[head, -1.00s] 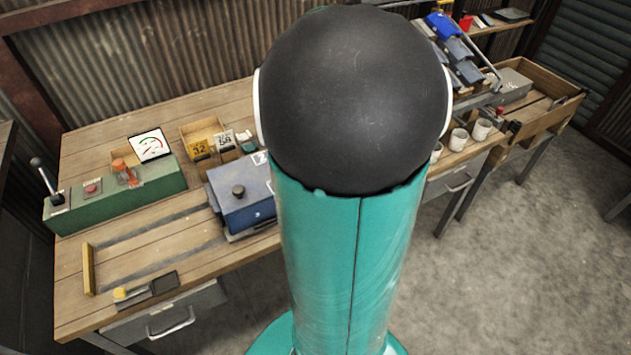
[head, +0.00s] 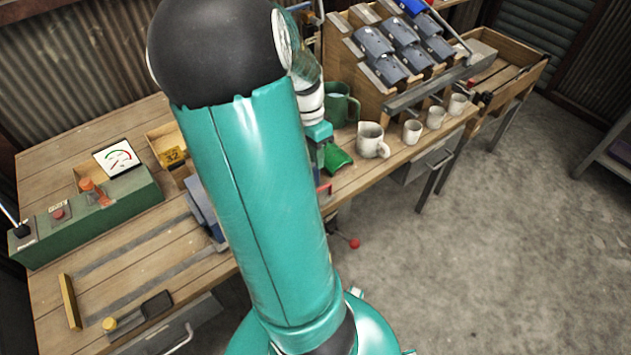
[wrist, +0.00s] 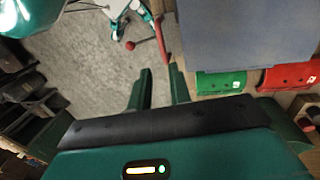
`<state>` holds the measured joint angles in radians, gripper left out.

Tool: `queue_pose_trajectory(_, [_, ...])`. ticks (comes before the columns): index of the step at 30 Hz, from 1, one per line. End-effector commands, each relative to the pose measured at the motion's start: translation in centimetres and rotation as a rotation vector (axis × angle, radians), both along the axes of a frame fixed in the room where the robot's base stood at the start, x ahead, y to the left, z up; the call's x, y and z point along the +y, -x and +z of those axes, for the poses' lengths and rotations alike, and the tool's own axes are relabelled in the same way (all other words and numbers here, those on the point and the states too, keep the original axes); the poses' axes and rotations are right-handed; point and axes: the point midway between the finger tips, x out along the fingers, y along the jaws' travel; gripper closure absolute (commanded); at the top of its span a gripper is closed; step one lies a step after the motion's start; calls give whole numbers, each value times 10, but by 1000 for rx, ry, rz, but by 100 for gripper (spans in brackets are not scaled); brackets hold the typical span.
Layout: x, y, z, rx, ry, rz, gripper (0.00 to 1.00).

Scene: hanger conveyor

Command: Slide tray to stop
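The blue-grey tray (head: 203,212) sits at the right end of two dark rails on the wooden bench in the head view. My arm hides most of it. A wooden bar (head: 70,302), apparently the stop, stands across the left end of the rails, well apart from the tray. In the wrist view my gripper (wrist: 162,75) has its two green fingers apart with nothing between them. A blue-grey flat surface (wrist: 240,32) lies to the right of the fingers; I cannot tell whether it is the tray. The fingertips are not clear in the head view.
A green control box (head: 90,215) with a lever and buttons stands behind the rails. Several mugs (head: 372,140) line the right bench. The rail track between tray and bar is clear.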

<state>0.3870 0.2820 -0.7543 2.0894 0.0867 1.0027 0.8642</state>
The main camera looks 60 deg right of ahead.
Motion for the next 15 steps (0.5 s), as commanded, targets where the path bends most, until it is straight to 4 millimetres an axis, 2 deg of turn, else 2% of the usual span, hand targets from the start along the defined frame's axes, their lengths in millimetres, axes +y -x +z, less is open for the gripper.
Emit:
queue_pose_trajectory(1, [3, 2, -11, 6, -4, 1, 80])
queue_pose_trajectory(9, [8, 9, -63, 5, -4, 3, 80])
queue_pose_trajectory(15, [10, 10, -87, 3, -1, 4, 80])
